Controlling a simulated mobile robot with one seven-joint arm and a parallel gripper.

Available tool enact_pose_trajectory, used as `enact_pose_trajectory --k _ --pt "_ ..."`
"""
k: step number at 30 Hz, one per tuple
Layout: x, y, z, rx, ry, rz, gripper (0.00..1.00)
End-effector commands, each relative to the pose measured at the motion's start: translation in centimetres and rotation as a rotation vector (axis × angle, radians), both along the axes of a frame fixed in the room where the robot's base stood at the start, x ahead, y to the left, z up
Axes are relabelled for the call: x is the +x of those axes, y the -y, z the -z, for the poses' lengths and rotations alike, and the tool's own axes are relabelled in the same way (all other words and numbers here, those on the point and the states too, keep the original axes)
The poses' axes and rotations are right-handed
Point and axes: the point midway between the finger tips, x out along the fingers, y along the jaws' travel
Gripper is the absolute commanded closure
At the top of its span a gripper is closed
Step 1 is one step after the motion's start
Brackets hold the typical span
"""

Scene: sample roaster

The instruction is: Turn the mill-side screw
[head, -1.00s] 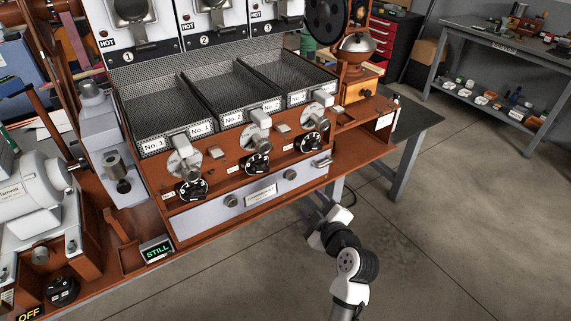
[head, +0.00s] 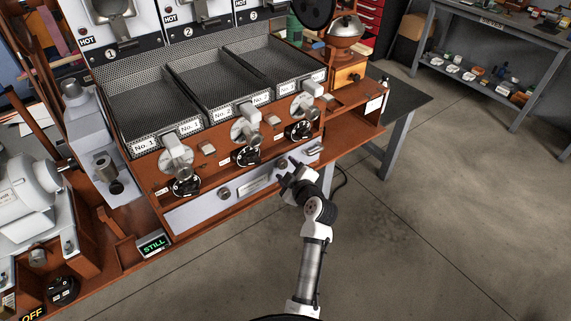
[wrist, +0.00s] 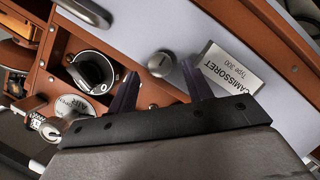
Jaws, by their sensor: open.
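The mill-side screw (wrist: 160,64) is a small round grey metal head with a slot. It sits on the pale panel between the "CAMISSORET Type 300" plate (wrist: 231,68) and a metal handle (wrist: 84,11). My gripper (wrist: 160,72) is open and empty in the wrist view, its dark fingertips on either side of the screw in the picture. I cannot tell how far the tips are from the panel. In the head view my gripper (head: 287,169) is in front of the panel's right part and seems to hide this screw. The other screw (head: 224,194) shows left of the plate.
A black dial (wrist: 94,70) sits close beside my fingers in the wrist view. Dials and levers line the wooden front above the panel in the head view. A mill (head: 346,32) stands at the right end. The floor right of my arm is clear.

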Motion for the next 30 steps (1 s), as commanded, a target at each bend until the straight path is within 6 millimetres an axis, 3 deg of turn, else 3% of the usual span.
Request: enact_pose_trajectory --k 6,15,25,30 --pt "1.5 -0.6 0.4 0.000 0.001 0.001 0.50" --pt "1.7 -0.7 0.5 0.000 0.001 0.001 0.50" --pt "1.6 -0.7 0.5 0.000 0.001 0.001 0.92" --pt "1.6 -0.7 0.5 0.005 -0.003 0.001 0.94"
